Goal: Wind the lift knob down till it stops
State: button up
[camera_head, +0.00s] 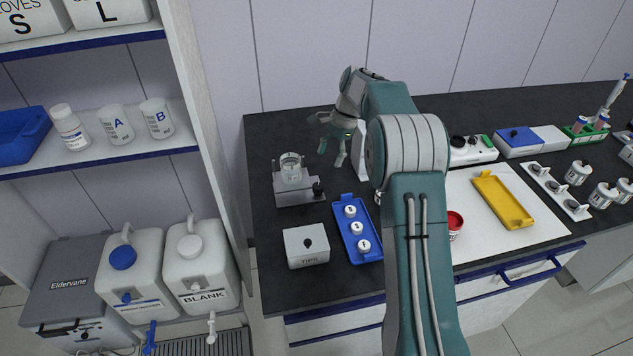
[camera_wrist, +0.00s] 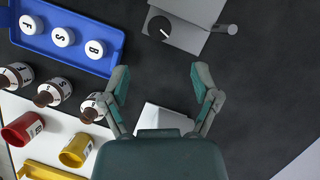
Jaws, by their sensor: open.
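A grey unit (camera_head: 300,192) stands on the dark bench with a clear glass vessel (camera_head: 291,165) on top. A round black knob (camera_head: 318,188) sits at its right side; I take it for the lift knob, though no label is readable. In the wrist view the knob (camera_wrist: 160,27) shows a white pointer line, and part of the grey unit (camera_wrist: 190,38) is cut off by the top edge. My gripper (camera_head: 331,141) is open and empty, behind and right of the unit. In the wrist view my gripper (camera_wrist: 159,75) has its fingers spread, with the knob beyond the fingertips, apart from them.
A blue tray (camera_wrist: 70,47) with white-capped items lies close to the unit. A grey TIPS box (camera_head: 306,247) stands in front. A short cylinder on a rod (camera_wrist: 226,29) sticks out from the unit. A white object (camera_wrist: 163,118) lies under my gripper, partly hidden.

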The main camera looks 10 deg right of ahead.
aim_at(319, 185)
jog(key=x, duration=0.8)
jog(key=shift+a+f, duration=0.15)
jog(key=shift+f, duration=0.25)
grip_shut()
